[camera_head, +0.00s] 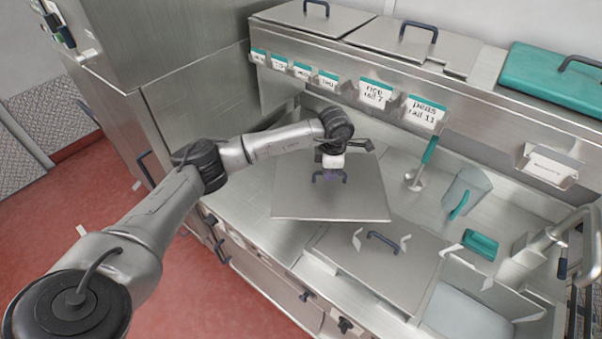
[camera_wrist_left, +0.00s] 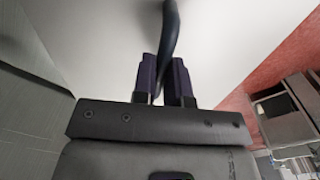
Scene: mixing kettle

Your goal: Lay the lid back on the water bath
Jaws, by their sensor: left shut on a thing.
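My left gripper (camera_head: 331,170) is shut on the dark handle of a flat grey steel lid (camera_head: 330,205). In the left wrist view the two fingers (camera_wrist_left: 166,80) close around the dark handle (camera_wrist_left: 170,30), with the pale lid (camera_wrist_left: 110,35) beyond. The lid is over the left part of the steel counter. Whether it touches the counter is hard to tell. An open steel basin (camera_head: 465,312) with a pale inside, perhaps the water bath, is at the lower right. A second lid (camera_head: 380,262) with a dark handle lies just left of it. My right gripper is not in view.
A teal-handled ladle (camera_head: 428,152), a clear scoop (camera_head: 467,190) and a small teal tray (camera_head: 480,244) are on the counter's right side. Labelled steel bins with lids (camera_head: 412,45) and a teal lid (camera_head: 553,80) line the raised back shelf. A tall steel cabinet (camera_head: 165,50) stands left.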

